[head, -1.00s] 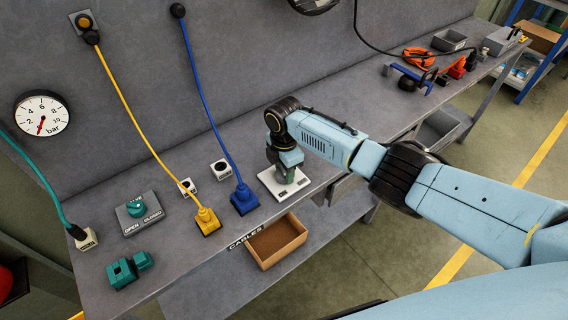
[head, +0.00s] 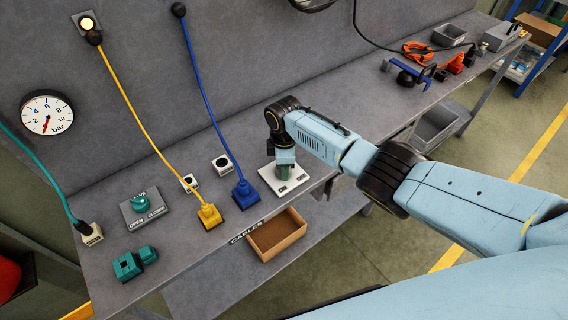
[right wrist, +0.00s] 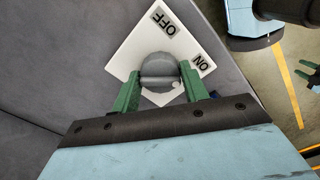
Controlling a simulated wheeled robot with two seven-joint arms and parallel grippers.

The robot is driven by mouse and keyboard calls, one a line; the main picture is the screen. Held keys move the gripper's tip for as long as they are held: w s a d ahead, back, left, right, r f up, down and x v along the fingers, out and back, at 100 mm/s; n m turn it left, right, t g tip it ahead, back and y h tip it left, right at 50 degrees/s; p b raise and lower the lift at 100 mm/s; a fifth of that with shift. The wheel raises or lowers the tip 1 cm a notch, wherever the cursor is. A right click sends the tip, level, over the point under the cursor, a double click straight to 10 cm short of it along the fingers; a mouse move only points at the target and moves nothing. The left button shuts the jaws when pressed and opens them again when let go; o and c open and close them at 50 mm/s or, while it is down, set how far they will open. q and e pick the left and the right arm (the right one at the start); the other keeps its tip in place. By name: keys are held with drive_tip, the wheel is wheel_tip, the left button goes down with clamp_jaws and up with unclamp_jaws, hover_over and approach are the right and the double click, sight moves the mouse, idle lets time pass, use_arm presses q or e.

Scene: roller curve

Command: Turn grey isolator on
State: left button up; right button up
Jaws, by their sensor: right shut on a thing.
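The grey isolator is a round grey knob (right wrist: 160,72) on a white plate (head: 268,177) marked ON and OFF, lying on the bench. My right gripper (head: 285,165) reaches down over it. In the right wrist view, its green fingers (right wrist: 161,88) are shut on the knob's sides. A small pale mark on the knob sits on the side toward the ON label. In the head view the gripper hides most of the knob. What looks like my left gripper (right wrist: 308,74), with green fingers apart, shows at the right edge of the wrist view, away from the isolator.
Blue (head: 244,194) and yellow (head: 209,216) plugs stand left of the plate, with cables running up the wall panel. A valve (head: 143,203), a gauge (head: 47,114) and a cardboard tray (head: 277,235) are nearby.

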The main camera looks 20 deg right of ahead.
drive_tip(key=shift+w, duration=0.1)
drive_tip(key=o, duration=1)
drive_tip(key=shift+r, duration=0.1)
wheel_tip(320, 180, up, 13)
drive_tip(key=shift+r+p, duration=0.15)
drive_tip(key=shift+p, duration=0.3)
